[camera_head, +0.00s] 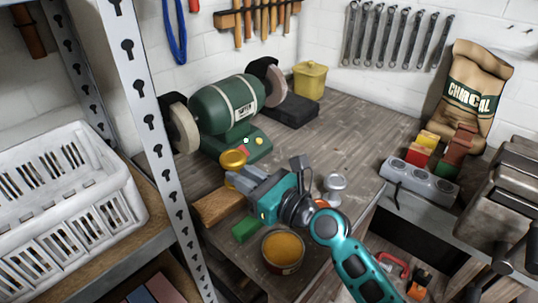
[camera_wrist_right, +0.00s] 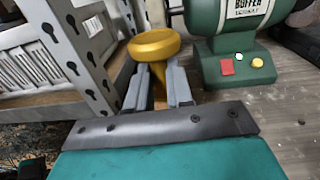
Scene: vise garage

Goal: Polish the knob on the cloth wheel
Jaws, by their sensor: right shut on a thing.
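My right gripper (camera_head: 238,173) is shut on a gold knob (camera_head: 233,158). In the right wrist view the knob (camera_wrist_right: 155,45) stands up between the fingers, its round head beyond the fingertips and its stem between them. The green buffer (camera_head: 226,105) stands on the bench behind the gripper. It has a pale wheel (camera_head: 183,128) at its left end and another pale wheel (camera_head: 276,84) at its right end. The knob is in front of the buffer, apart from both wheels in the picture. I cannot tell which wheel is cloth. My left gripper is out of view.
A shelf post (camera_head: 155,140) and white basket (camera_head: 65,190) stand close at left. A silver knob (camera_head: 335,184), an open tin (camera_head: 283,249), a green block (camera_head: 245,229) and a wooden block (camera_head: 218,206) surround my right gripper. The bench right of the buffer is mostly clear.

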